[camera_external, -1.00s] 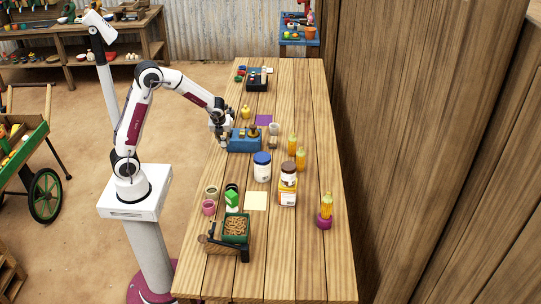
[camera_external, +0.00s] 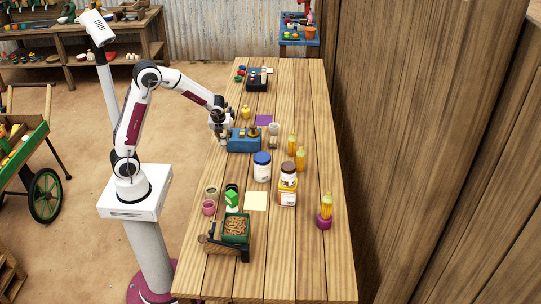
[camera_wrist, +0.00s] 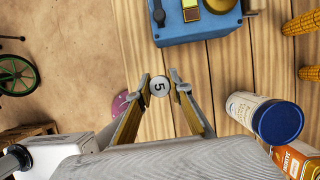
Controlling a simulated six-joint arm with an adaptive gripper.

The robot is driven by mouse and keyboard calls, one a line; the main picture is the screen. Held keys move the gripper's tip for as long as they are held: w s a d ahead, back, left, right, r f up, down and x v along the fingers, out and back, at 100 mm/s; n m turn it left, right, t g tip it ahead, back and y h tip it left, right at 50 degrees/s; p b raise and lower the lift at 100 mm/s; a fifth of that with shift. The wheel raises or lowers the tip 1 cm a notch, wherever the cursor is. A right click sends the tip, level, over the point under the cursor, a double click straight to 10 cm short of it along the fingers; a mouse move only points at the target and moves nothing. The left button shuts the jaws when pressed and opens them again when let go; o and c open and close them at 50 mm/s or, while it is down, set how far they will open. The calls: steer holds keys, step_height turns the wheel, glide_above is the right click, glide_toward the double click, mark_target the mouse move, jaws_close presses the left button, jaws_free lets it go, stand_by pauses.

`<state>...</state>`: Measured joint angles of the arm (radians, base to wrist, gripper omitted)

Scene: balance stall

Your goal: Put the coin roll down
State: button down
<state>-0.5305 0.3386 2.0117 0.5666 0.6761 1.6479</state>
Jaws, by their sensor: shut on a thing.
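The coin roll (camera_wrist: 160,87) shows end-on in the wrist view as a grey disc marked 5. My gripper (camera_wrist: 161,84) is shut on it, with one fingertip on each side. In the external view my gripper (camera_external: 222,138) is at the left edge of the wooden table, just left of the blue balance box (camera_external: 243,145). The coin roll is too small there to make out clearly, and I cannot tell whether its underside touches the table. The blue box also shows at the top of the wrist view (camera_wrist: 192,34), apart from the roll.
A blue-lidded white jar (camera_external: 262,170) and a brown-lidded jar (camera_external: 288,190) stand nearer the camera. Bare boards lie between box and pots.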

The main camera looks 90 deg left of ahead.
mark_target(224, 137)
steer(key=r, duration=0.4)
steer(key=shift+w+d+r, duration=0.15)
steer(key=shift+w+d, duration=0.1)
steer(key=shift+w, duration=0.05)
steer(key=w+d+m+t, duration=0.1)
steer(key=w+d+m, duration=0.2)
steer(key=w+d, duration=0.5)
steer(key=w+d+m+t+h, duration=0.1)
steer(key=w+d+m, duration=0.3)
steer(key=d, duration=0.8)
steer(key=w+d+m+t, duration=0.1)
steer(key=w+d+m, duration=0.1)
steer(key=w+d, duration=0.65)
steer(key=s+d+m+t+h, duration=0.1)
steer(key=s+d+m, duration=0.15)
steer(key=d, duration=1.15)
steer(key=s+d+m+h, duration=0.15)
steer(key=d+m, duration=0.25)
steer(key=d, duration=0.9)
steer(key=s+d+m+t+h, duration=0.1)
steer(key=s+d+m, duration=0.2)
steer(key=d, duration=1.1)
step_height(224, 137, down, 5)
steer(key=shift+s+f, duration=0.1)
steer(key=shift+f, duration=3.1)
